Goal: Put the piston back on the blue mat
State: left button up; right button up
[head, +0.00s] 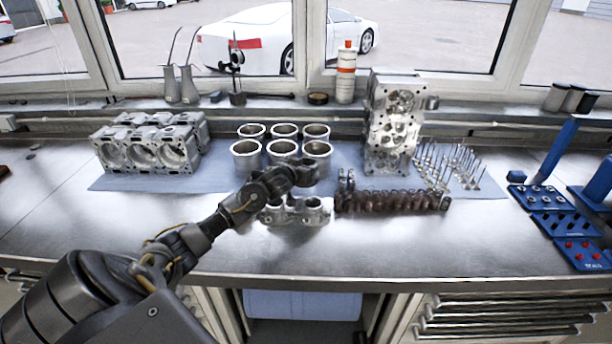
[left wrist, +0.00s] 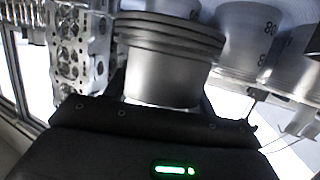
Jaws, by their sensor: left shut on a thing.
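A grey metal piston (left wrist: 160,75) with ring grooves near its crown fills the middle of the left wrist view. My left gripper (left wrist: 163,108) is shut on it, with the dark jaws around its lower part. In the head view my left gripper (head: 300,174) is over the front part of the blue mat (head: 215,180), in front of the cylinder liners. The held piston is not clear there behind the gripper. Grey metal parts (head: 296,212) stand just below and in front of the gripper at the mat's front edge; I cannot tell exactly what they are.
Several cylinder liners (head: 247,156) stand behind the gripper. An engine block (head: 150,145) is at left, a cylinder head (head: 392,130) at right. Blue trays (head: 555,222) are far right. The steel bench front (head: 400,245) is clear.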

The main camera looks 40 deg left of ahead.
pick_arm(q)
jog(key=shift+w+d+f, duration=0.2)
jog(key=shift+w+f, duration=0.05)
jog(key=shift+f, duration=0.05)
notch_tip(320, 180, down, 3)
jog(key=shift+w+r+p, duration=0.1)
jog(key=shift+p, duration=0.65)
jog(key=shift+f, duration=0.2)
jog(key=shift+f, duration=0.1)
